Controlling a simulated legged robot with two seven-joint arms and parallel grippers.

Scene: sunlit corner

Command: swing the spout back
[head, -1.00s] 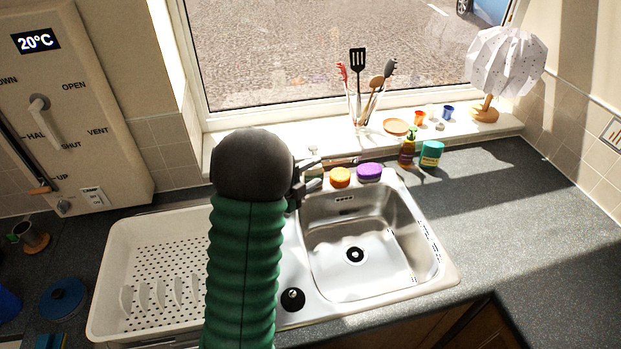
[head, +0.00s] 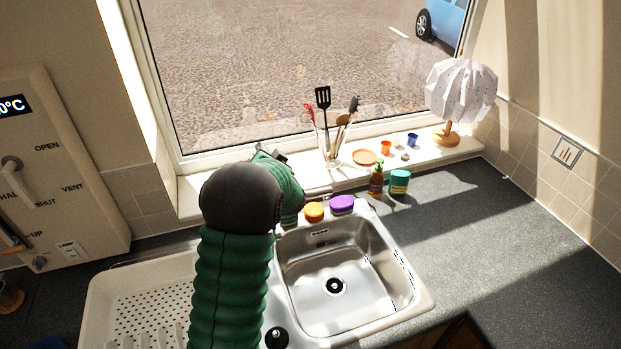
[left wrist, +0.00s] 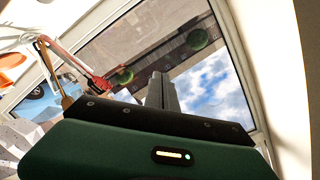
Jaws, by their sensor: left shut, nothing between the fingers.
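The metal tap spout (head: 318,190) shows as a short bar behind the sink, low in front of the window sill. My left arm hides its base and most of the tap. My left gripper (head: 272,153) is raised at the window side, above and to the left of the visible spout, apart from it as far as I can see. In the left wrist view its fingers (left wrist: 160,92) are together and empty, pointing toward the window. The spout cannot be made out there. My right gripper is not in view.
The sink (head: 345,270) is empty. A soap bottle (head: 376,181) and teal tub (head: 399,182) stand to the right. A utensil jar (head: 332,150) stands on the sill. The right counter is clear.

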